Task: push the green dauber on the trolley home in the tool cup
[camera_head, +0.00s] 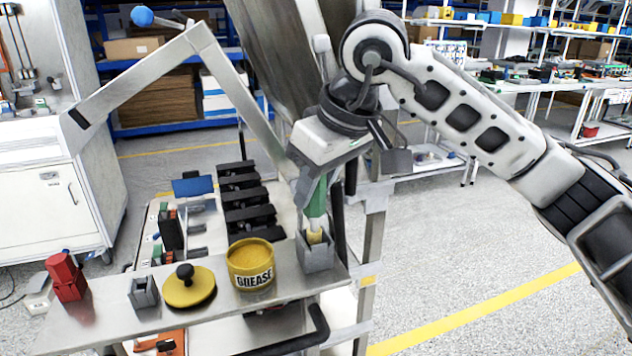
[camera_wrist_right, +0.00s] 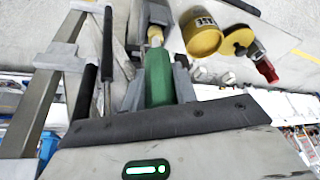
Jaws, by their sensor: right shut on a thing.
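The green dauber (camera_head: 317,198) stands roughly upright, its pale yellow lower end (camera_head: 314,236) at the mouth of the grey tool cup (camera_head: 317,258). The cup stands at the right end of the trolley's metal shelf (camera_head: 105,312). My right gripper (camera_head: 314,204) is shut on the dauber's green body from above. In the right wrist view the green dauber (camera_wrist_right: 158,78) sits between the two fingers, with its yellow end pointing to the cup. How deep the end sits in the cup is hard to tell. My left gripper is not in view.
A yellow grease tin (camera_head: 251,265) stands just left of the cup. Further left are a yellow lid with a black knob (camera_head: 187,286), a small grey holder (camera_head: 143,292) and a red block (camera_head: 66,276). Black breakers (camera_head: 246,200) stand behind; a trolley post (camera_head: 371,240) is close right.

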